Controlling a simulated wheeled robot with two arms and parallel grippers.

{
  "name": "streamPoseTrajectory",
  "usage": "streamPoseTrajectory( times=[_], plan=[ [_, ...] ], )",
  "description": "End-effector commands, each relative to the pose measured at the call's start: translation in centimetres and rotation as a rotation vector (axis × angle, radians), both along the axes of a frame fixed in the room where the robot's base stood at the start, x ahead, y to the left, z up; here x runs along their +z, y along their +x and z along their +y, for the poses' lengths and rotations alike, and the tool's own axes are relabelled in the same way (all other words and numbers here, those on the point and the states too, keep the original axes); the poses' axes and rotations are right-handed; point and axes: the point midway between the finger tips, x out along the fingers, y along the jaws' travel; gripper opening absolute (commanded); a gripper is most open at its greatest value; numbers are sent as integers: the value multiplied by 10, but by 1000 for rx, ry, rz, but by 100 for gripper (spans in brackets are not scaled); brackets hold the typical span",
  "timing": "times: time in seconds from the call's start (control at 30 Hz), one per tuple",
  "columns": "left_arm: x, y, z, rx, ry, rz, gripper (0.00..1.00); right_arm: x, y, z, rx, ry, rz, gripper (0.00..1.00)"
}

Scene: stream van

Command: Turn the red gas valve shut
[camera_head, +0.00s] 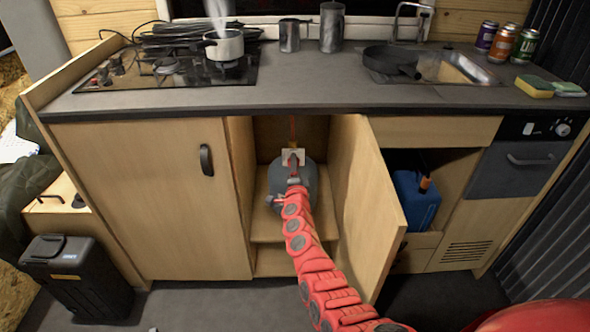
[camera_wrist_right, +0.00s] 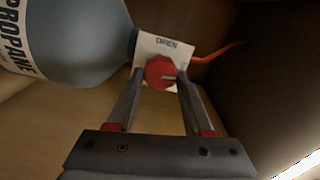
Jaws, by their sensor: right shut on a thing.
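The red gas valve knob (camera_wrist_right: 160,72) sits on a small white plate (camera_wrist_right: 148,48) marked OPEN, at the neck of a grey-blue propane bottle (camera_wrist_right: 80,40). A light mark shows on the knob's face. In the head view the bottle (camera_head: 277,180) stands in the open middle cupboard, and the plate (camera_head: 287,157) shows above it. My right gripper (camera_head: 294,176) reaches into the cupboard. In the right wrist view its two fingers (camera_wrist_right: 161,80) are shut on the knob, one on each side. In the head view the gripper hides the knob. My left gripper is not in view.
The cupboard door (camera_head: 368,195) stands open just right of my right arm. An orange hose (camera_wrist_right: 215,52) runs from the valve. A steaming pot (camera_head: 224,46) stands on the hob above left. A blue canister (camera_head: 414,200) sits in the right compartment.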

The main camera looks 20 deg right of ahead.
Motion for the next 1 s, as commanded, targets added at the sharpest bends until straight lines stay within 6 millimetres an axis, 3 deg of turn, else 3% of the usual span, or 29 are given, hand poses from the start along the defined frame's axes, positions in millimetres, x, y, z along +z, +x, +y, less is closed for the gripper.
streamPoseTrajectory(
  times=[0.4,0.93,0.97,1.0],
  plan=[
    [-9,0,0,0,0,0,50,-3,0,0,2,165,-44,0],
    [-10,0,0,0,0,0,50,-3,0,1,2,186,-49,0],
    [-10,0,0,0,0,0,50,-3,0,1,3,185,-50,56],
    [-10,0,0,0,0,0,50,-3,0,1,3,185,-50,64]
  ],
)
